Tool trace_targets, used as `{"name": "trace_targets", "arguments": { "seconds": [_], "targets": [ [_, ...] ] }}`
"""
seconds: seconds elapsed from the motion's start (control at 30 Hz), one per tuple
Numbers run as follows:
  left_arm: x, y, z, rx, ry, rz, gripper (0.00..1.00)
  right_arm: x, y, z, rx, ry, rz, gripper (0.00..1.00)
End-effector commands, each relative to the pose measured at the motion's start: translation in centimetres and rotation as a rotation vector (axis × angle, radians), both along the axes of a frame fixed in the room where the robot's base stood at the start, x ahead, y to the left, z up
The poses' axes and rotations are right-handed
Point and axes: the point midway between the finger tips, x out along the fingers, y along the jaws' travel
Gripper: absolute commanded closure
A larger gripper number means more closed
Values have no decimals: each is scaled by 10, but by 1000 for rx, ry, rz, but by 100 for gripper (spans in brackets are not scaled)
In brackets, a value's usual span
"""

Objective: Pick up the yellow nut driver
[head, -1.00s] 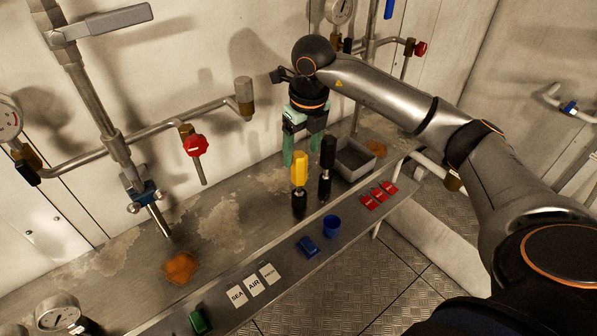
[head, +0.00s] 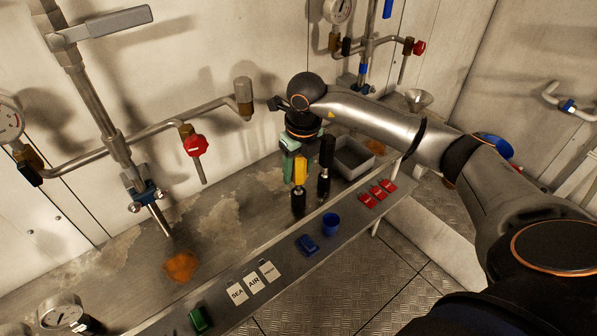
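The yellow nut driver (head: 300,172) stands upright on the metal bench, yellow handle up and black lower part down. A black-handled driver (head: 326,155) stands upright just to its right. My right gripper (head: 298,168) points down at the yellow handle, with its green fingers low beside and behind it. One finger shows left of the handle; the other is mostly hidden behind the handle and the black driver. The fingers look spread apart, and contact with the handle cannot be made out. My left gripper is not in view.
A grey bin (head: 353,158) stands behind the drivers to the right. A blue cup (head: 331,224), a blue block (head: 308,245), red tags (head: 378,191) and white label cards (head: 254,281) lie along the front edge. The bench to the left is mostly clear, below pipes and a red valve (head: 196,146).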

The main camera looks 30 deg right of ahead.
Motion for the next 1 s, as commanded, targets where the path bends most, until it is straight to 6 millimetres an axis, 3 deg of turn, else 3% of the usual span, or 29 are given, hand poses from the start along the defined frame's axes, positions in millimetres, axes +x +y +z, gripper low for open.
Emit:
{"name": "trace_targets", "arguments": {
  "seconds": [0.07,0.47,0.8,1.0],
  "targets": [
    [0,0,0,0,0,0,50,0,0,0,0,0,0,55],
    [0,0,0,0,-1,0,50,0,0,0,0,0,0,100],
    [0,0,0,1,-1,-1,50,1,0,4,0,-2,0,100],
    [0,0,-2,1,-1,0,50,2,0,34,1,-7,0,100]
  ]
}}
